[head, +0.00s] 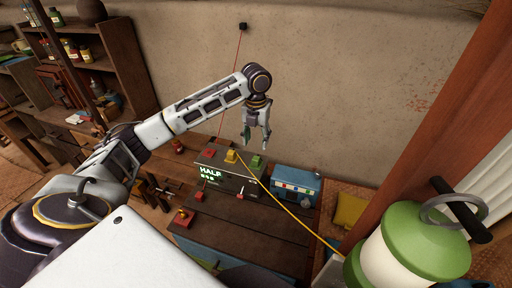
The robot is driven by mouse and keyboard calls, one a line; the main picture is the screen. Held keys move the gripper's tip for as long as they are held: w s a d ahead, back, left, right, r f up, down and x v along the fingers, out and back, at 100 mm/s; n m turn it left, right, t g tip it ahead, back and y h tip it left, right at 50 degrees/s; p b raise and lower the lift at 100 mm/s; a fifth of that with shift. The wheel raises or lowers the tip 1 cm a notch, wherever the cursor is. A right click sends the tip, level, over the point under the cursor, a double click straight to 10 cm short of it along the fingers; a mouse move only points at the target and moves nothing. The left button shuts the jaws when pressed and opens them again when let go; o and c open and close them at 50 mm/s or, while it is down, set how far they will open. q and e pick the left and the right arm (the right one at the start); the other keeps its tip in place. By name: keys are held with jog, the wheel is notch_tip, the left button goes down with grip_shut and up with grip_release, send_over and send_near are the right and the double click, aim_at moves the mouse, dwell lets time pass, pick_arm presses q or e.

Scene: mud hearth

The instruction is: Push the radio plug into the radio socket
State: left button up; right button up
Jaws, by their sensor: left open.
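My left gripper (257,145) hangs open, fingers down, above the back of a dark box with a lit "HALF" display (210,173). Its fingers appear empty and apart from the box. Red (209,153), yellow (231,156) and green (256,161) blocks sit along the box's top; I cannot tell plugs from sockets. A yellow cable (276,197) runs from the yellow block to the lower right. A blue unit with coloured marks on its front (297,184), perhaps the radio, stands right of the box. I cannot tell which piece is the radio plug. My right gripper is not in view.
The box stands on a dark wooden chest (240,228); a red-topped piece (183,216) sits at its left edge. A red cord (238,50) hangs from a wall fitting (243,26). A green lantern (415,242) and a wooden post (428,120) crowd the right.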

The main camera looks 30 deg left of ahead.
pick_arm(q)
jog(key=shift+r, duration=0.85)
jog(key=shift+f, duration=0.1)
